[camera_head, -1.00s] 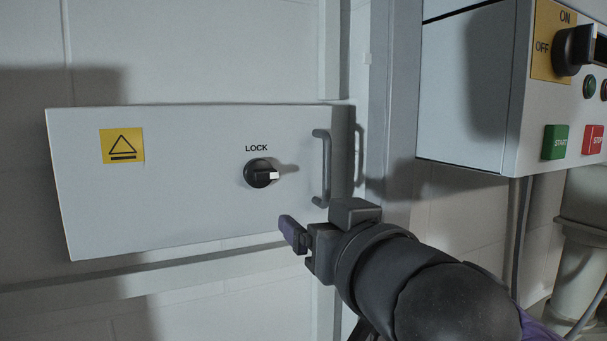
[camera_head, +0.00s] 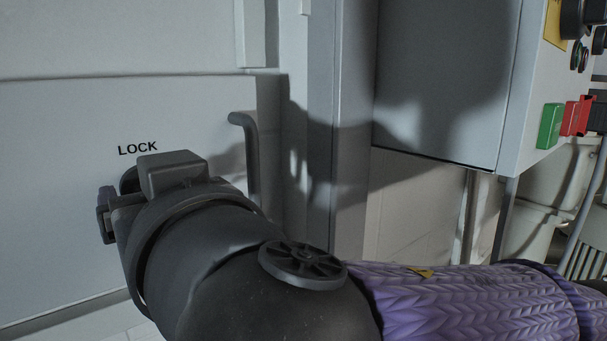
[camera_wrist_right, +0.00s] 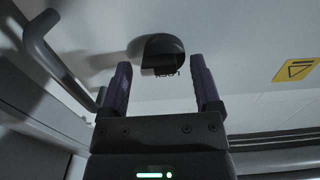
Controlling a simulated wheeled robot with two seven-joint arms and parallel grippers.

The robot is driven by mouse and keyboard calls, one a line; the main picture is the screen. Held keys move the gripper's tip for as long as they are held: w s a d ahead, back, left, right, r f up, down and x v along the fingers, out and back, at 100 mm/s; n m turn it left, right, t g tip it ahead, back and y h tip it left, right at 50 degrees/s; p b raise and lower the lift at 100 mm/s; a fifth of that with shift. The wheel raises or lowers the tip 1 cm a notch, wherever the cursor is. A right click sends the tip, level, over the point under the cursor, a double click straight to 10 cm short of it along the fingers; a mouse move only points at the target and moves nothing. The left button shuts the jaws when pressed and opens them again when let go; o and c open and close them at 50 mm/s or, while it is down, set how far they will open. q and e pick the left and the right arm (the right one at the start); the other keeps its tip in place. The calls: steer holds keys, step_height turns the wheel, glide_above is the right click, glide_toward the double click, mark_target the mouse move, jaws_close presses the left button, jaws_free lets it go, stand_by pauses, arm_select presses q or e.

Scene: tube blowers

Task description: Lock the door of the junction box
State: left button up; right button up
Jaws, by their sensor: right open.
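The junction box door (camera_head: 50,180) is a light grey panel at the left of the head view, with the word LOCK printed on it. The black lock knob (camera_head: 130,180) sits just below that word and is mostly hidden by my right gripper (camera_head: 108,212). In the right wrist view the knob (camera_wrist_right: 163,50) lies ahead, between and just beyond the two purple fingertips of my right gripper (camera_wrist_right: 160,75). The fingers are apart, with nothing between them. The grey door handle (camera_head: 251,160) is right of the gripper. My left gripper is not in view.
A control box (camera_head: 445,80) with a green button (camera_head: 550,126) and a red button (camera_head: 576,115) hangs at the right. A vertical grey post (camera_head: 350,120) stands between it and the door. A yellow sign (camera_wrist_right: 297,70) is on the door.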

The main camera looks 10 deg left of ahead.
steer(key=shift+s+d, duration=0.15)
steer(key=shift+d, duration=0.05)
steer(key=c, duration=0.5)
jaws_close()
steer(key=shift+n, duration=0.3)
steer(key=n+b, duration=0.1)
steer(key=n, duration=0.4)
steer(key=n+b, duration=0.2)
steer(key=n, duration=0.4)
steer(key=n+b, duration=0.1)
steer(key=n, duration=0.5)
steer(key=shift+s+a+r, duration=0.1)
steer(key=shift+s+a, duration=0.15)
steer(key=shift+s, duration=0.05)
steer(key=shift+n, duration=0.3)
